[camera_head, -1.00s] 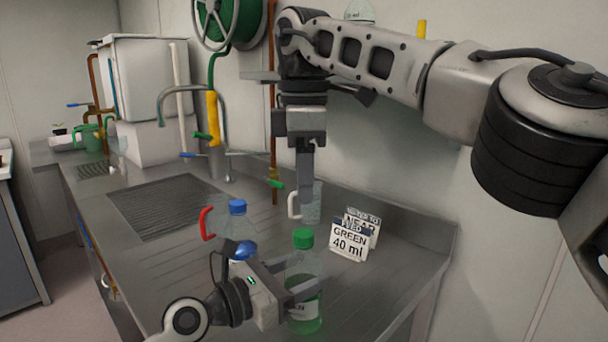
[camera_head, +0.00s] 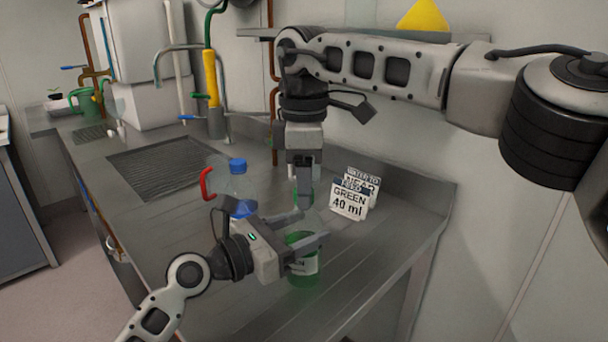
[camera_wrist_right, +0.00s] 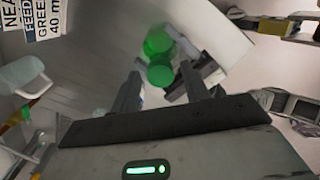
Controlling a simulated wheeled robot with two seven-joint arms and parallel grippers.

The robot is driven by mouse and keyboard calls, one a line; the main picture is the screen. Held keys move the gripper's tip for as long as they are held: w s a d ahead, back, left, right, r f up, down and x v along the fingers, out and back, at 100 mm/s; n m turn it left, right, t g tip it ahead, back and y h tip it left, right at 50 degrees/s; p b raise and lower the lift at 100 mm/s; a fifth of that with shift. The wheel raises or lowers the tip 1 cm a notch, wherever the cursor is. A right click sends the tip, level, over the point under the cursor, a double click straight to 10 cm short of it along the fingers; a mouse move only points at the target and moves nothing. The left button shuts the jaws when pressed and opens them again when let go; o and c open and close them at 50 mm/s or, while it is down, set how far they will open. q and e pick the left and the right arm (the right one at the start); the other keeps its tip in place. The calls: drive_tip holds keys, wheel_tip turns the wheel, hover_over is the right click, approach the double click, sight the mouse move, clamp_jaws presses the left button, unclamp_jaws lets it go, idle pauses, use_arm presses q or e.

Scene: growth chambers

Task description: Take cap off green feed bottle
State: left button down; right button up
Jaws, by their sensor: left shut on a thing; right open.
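The green feed bottle (camera_head: 303,268) stands upright on the steel bench, clear with green liquid and a pale label. My left gripper (camera_head: 304,241) is shut around its body from the left. My right gripper (camera_head: 303,200) points down from above the bottle, open, its fingers at cap height. The green cap (camera_wrist_right: 160,74) shows between the right fingertips in the right wrist view, with a gap on both sides. The bottle's green liquid (camera_wrist_right: 158,41) shows beyond it. In the head view the right fingers mostly hide the cap.
A blue-capped bottle (camera_head: 238,182) and a red-handled jug (camera_head: 207,184) stand to the left. A card reading GREEN 40 ml (camera_head: 349,200) stands to the right. A white-handled jug (camera_wrist_right: 30,75) is in the wrist view. The front right bench is clear.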

clamp_jaws()
drive_tip(key=n, duration=0.7)
drive_tip(key=shift+n, duration=0.3)
drive_tip(key=n, duration=0.7)
drive_tip(key=shift+n, duration=0.3)
drive_tip(key=n, duration=0.7)
drive_tip(key=shift+r, duration=0.1)
drive_tip(key=n, duration=0.7)
drive_tip(key=shift+a+n, duration=0.1)
drive_tip(key=shift+n, duration=0.3)
drive_tip(key=n, duration=1.2)
drive_tip(key=shift+s, duration=0.1)
drive_tip(key=n, duration=1.2)
drive_tip(key=shift+r, duration=0.2)
